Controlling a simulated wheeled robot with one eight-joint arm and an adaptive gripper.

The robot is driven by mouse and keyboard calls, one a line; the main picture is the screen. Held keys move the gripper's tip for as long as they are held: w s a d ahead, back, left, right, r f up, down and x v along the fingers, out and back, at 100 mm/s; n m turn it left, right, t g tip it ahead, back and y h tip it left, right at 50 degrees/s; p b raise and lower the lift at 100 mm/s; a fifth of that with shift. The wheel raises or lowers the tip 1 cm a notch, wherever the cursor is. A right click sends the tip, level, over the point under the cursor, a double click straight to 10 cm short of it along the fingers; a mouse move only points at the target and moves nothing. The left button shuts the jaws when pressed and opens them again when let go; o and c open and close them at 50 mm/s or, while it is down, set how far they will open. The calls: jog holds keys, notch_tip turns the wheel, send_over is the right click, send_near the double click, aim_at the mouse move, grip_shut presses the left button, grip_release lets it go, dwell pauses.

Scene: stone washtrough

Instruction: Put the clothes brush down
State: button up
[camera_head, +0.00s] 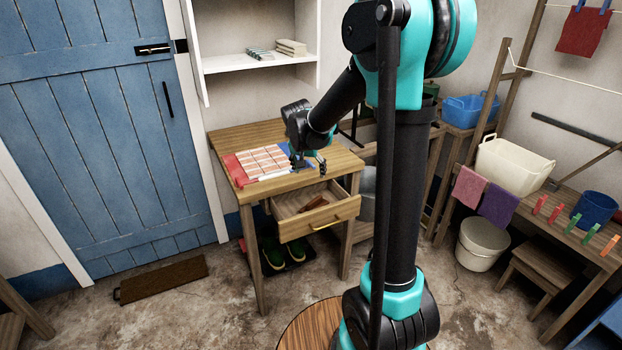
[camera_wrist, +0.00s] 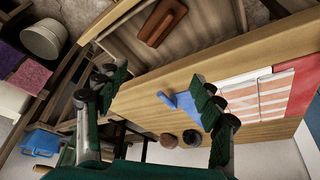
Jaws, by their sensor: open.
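The clothes brush, a brown wooden-looking piece, lies in the open drawer (camera_head: 291,203) of the wooden table; it is the brush (camera_head: 314,203) in the head view and also the brush (camera_wrist: 163,22) at the top of the wrist view. My gripper (camera_head: 310,166) is above the table top near its front edge, behind and above the drawer. In the wrist view my gripper (camera_wrist: 162,85) has its two green-padded fingers wide apart with nothing between them. The brush is apart from the fingers.
The table top (camera_head: 335,160) bears a checked cloth (camera_head: 262,163) and a red cloth at its left. A blue item (camera_wrist: 182,99) and two small round things lie near the fingers. Green shoes (camera_head: 283,250) stand below the drawer.

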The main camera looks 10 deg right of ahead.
jog(key=s+d+f+n, duration=0.1)
jog(key=s+f, duration=0.1)
jog(key=s, duration=0.7)
jog(key=s+d+f+n+y, duration=0.1)
jog(key=s+d+f+n, duration=0.1)
jog(key=s, duration=0.7)
jog(key=s+d+f+n+y, duration=0.1)
jog(key=s+d+f+n, duration=0.1)
jog(key=s, duration=0.7)
jog(key=shift+s+d+f, duration=0.2)
jog(key=shift+s+f, duration=0.2)
jog(key=shift+f, duration=0.15)
jog(key=shift+c, duration=0.5)
